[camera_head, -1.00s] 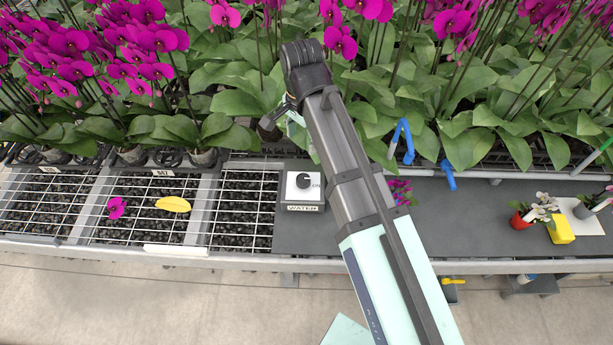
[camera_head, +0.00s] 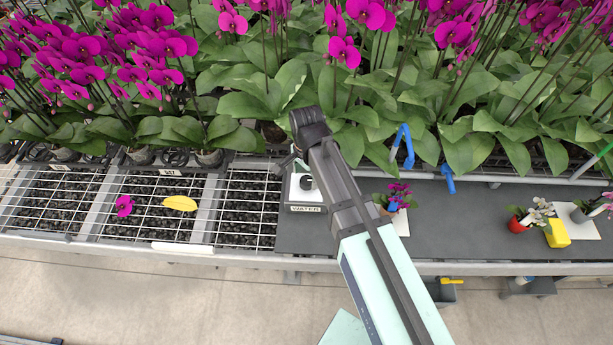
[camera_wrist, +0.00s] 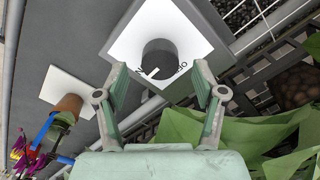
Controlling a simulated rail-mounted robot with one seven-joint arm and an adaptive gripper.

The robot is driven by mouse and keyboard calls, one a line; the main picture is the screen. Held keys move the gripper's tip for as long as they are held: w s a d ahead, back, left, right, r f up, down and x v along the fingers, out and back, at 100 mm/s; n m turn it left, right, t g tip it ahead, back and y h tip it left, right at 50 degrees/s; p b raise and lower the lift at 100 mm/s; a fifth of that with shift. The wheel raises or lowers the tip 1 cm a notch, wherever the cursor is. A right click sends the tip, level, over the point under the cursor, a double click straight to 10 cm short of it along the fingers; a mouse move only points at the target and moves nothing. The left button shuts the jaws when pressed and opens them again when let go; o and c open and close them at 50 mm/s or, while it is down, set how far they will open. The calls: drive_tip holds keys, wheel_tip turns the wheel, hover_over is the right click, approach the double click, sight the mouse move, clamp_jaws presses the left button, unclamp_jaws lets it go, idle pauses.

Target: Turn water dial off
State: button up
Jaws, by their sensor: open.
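The water dial is a dark round knob (camera_wrist: 160,56) on a white plate (camera_wrist: 130,38). A white pointer mark on the knob points to the lower left in the wrist view. My gripper (camera_wrist: 161,76) is open and empty. Its two fingers are apart on either side of the knob's near edge in the wrist view.
Orchid leaves (camera_wrist: 245,135) lie close to the right of my gripper. A potted purple orchid (camera_head: 392,200) stands right of the dial, with blue clips (camera_head: 402,146) behind. A red pot (camera_head: 518,222) and yellow block (camera_head: 557,233) are farther right. The grey bench (camera_head: 450,220) between is clear.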

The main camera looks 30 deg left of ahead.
drive_tip(key=shift+f, duration=1.1)
drive_tip(key=c, duration=1.2)
drive_tip(key=shift+o, duration=0.2)
